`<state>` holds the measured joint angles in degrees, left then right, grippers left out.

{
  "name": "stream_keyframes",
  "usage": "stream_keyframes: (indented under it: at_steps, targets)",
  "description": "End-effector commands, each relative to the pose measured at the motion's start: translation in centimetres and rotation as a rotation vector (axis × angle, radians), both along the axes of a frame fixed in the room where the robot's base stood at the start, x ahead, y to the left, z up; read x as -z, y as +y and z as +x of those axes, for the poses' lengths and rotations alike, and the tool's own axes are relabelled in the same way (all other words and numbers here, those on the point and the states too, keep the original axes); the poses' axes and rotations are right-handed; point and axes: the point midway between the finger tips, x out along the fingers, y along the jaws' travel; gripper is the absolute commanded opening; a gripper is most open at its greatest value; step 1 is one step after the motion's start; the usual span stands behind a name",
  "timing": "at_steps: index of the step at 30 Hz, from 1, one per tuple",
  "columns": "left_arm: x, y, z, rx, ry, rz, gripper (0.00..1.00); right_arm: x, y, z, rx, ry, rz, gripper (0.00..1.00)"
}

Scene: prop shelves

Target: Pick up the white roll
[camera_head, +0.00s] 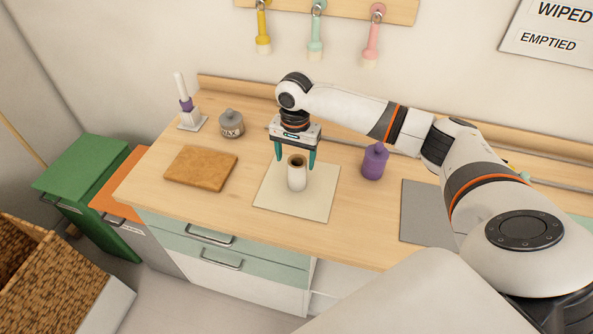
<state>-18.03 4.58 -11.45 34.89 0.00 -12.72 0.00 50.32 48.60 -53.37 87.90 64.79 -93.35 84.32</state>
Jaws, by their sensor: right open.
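The white roll (297,178) stands upright on a cream square mat (316,210) on the counter, its brown hollow core showing at the top. My right gripper (294,156) is open with its two teal fingers pointing down. The fingertips sit around the top of the roll in the picture, one on each side. I cannot tell whether either finger touches it. My left gripper is not in view.
A purple bottle (374,162) stands right of the mat. A grey jar (231,124), a brown board (201,168) and a white-and-purple brush in a holder (187,106) are to the left. A grey mat (426,213) lies at right. Brushes hang above.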

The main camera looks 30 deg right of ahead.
Motion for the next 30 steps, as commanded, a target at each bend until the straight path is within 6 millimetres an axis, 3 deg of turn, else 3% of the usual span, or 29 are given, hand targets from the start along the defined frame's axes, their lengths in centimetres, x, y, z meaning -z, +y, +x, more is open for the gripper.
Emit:
stream_keyframes:
  at_steps: [3, 6, 10, 17, 26, 30]
  targets:
    - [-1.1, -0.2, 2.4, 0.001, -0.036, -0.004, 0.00, 1.6, -0.2, -0.4, 0.001, 0.006, -0.002, 0.71]
    - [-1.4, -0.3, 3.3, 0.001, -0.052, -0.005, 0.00, 3.2, -0.2, -0.5, 0.000, 0.004, 0.000, 0.71]
    - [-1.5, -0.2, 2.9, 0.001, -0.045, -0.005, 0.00, 4.4, -0.2, -0.5, 0.000, 0.002, 0.000, 0.71]
    - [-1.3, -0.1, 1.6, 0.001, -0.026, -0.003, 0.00, 4.6, -0.2, -0.4, -0.001, 0.001, -0.001, 0.71]
    - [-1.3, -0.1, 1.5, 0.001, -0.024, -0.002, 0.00, 4.6, -0.2, -0.4, 0.000, 0.001, -0.001, 0.25]
    - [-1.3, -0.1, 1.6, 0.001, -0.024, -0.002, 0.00, 4.6, -0.2, -0.4, 0.000, 0.001, -0.001, 0.23]
